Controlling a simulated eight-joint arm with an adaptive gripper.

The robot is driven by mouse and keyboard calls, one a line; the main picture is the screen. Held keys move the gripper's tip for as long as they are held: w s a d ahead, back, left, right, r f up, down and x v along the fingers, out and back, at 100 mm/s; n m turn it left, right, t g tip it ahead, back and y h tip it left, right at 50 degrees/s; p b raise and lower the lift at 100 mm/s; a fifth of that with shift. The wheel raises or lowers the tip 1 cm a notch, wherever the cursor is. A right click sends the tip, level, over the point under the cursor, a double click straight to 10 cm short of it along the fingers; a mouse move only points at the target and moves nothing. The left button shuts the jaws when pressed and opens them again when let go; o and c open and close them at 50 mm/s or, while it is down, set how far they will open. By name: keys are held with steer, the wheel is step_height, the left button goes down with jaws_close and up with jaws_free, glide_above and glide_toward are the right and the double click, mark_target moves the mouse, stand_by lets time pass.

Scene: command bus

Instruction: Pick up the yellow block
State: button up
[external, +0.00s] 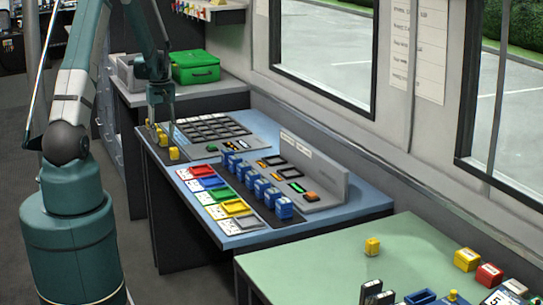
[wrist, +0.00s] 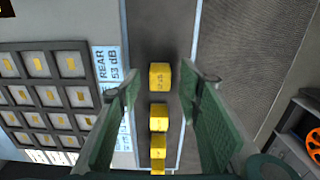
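Several yellow blocks stand in a row on a dark strip at the left end of the blue table; the nearest yellow block (external: 173,154) shows below my gripper (external: 161,117). In the wrist view the row runs down the middle, with one yellow block (wrist: 160,76) at its top end, near the level of the fingertips. My gripper (wrist: 160,85) is open, with green fingers on both sides of the row and visible gaps to the blocks. It points down and appears to be above the blocks; its exact height is unclear. Another yellow block (external: 372,246) stands on the green table.
A grey keypad panel (external: 212,129) lies beside the row. Coloured cards with trays (external: 220,195), blue blocks (external: 262,188) and a grey console (external: 315,175) occupy the blue table. A green case (external: 195,67) sits behind. The green table (external: 320,262) has open room.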

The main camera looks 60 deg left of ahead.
steer(key=shift+f, duration=1.2)
steer(key=c, duration=0.9)
